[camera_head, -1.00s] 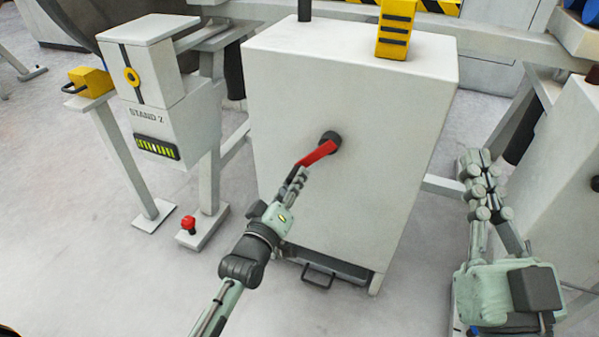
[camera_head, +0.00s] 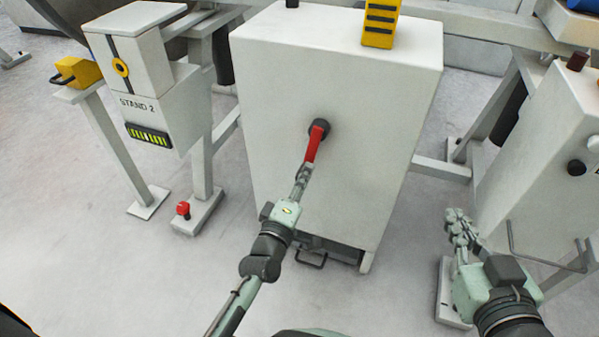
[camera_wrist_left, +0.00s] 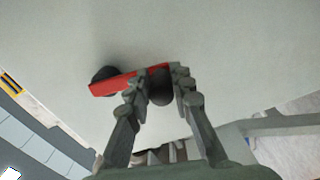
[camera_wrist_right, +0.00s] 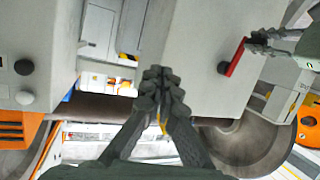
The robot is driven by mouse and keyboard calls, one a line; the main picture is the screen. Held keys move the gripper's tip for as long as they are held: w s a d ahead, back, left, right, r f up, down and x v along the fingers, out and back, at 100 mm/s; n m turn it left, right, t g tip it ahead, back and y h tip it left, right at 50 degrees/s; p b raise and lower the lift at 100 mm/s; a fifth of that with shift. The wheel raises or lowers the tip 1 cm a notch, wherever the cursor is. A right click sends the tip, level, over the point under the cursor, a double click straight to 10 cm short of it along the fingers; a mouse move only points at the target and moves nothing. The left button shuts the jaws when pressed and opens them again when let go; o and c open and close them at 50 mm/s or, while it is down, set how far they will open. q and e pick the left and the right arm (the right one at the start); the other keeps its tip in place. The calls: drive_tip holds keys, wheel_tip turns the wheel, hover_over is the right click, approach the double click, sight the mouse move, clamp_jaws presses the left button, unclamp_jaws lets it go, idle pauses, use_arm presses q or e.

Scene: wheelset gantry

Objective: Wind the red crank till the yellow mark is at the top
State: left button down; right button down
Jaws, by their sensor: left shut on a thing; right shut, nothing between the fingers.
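The red crank (camera_head: 314,146) sits on a dark hub on the front of a white cabinet (camera_head: 270,90). Its arm points down and slightly left from the hub. My left gripper (camera_head: 303,172) is at its lower end. In the left wrist view my left gripper (camera_wrist_left: 160,85) is shut on the crank's dark knob, beside the red arm (camera_wrist_left: 125,82). The right wrist view also shows the crank (camera_wrist_right: 237,58). My right gripper (camera_head: 458,220) is shut and empty, right of the cabinet. A yellow ring (camera_head: 121,68) lies on a black line on the Stand 2 box; I cannot tell whether it is the mark.
The Stand 2 box (camera_head: 150,115) carries a lit green-yellow gauge (camera_head: 148,134). A red button (camera_head: 183,209) stands on a foot below it. A yellow block (camera_head: 381,22) is on the cabinet top. Another white cabinet (camera_head: 545,165) stands at the right. The floor in front is clear.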

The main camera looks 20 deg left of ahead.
use_arm(q)
drive_tip(key=shift+d+r+n, duration=0.1)
drive_tip(key=shift+d+n, duration=0.3)
drive_tip(key=shift+n, duration=0.1)
use_arm(e)
drive_tip(key=shift+s+d+f+g+h, duration=0.25)
drive_tip(key=shift+d+f+g+h, duration=0.2)
drive_tip(key=shift+d+f, duration=0.3)
use_arm(q)
drive_tip(key=shift+w, duration=0.1)
use_arm(e)
drive_tip(key=shift+a+f, duration=0.1)
drive_tip(key=shift+f, duration=0.05)
use_arm(q)
drive_tip(key=shift+a, duration=0.1)
drive_tip(key=c, duration=1.7)
unclamp_jaws()
drive_tip(key=o, duration=0.4)
use_arm(e)
drive_tip(key=shift+a, duration=0.1)
